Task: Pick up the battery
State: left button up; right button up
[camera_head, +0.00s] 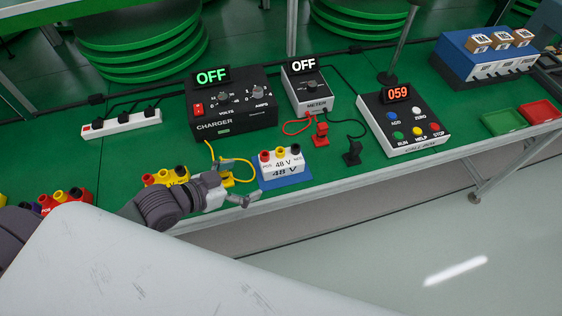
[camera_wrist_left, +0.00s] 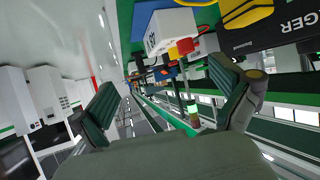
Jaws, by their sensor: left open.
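A white battery marked 48 V (camera_head: 283,163), with red, yellow and black terminals on top, stands on a blue pad (camera_head: 299,178) near the bench's front edge. In the left wrist view a white block (camera_wrist_left: 170,30) with red and yellow knobs, apparently this battery, shows at the top beyond the fingers. My left gripper (camera_head: 243,184) is open and empty, just left of the battery and apart from it. In the left wrist view the open fingers (camera_wrist_left: 165,76) have nothing between them. My right gripper is not in view.
A yellow block (camera_head: 165,177) and a red block (camera_head: 66,200) with terminals stand to the left. A yellow cable (camera_head: 240,160) loops behind my gripper. The charger (camera_head: 232,105), meter (camera_head: 307,90), red clip (camera_head: 321,134), black clip (camera_head: 353,153) and button box (camera_head: 404,122) surround the battery.

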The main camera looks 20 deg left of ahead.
pick_arm(q)
jog(key=w+r, duration=0.1)
send_near(292, 154)
jog(key=shift+t+h, duration=0.3)
jog(key=x, duration=0.6)
jog(key=shift+w+f, duration=0.25)
jog(key=shift+f, duration=0.05)
jog(key=shift+s, duration=0.15)
jog(key=c, duration=1.5)
jog(key=shift+s+f, duration=0.1)
jog(key=shift+f, duration=0.1)
grip_shut()
jog(key=shift+r, duration=0.1)
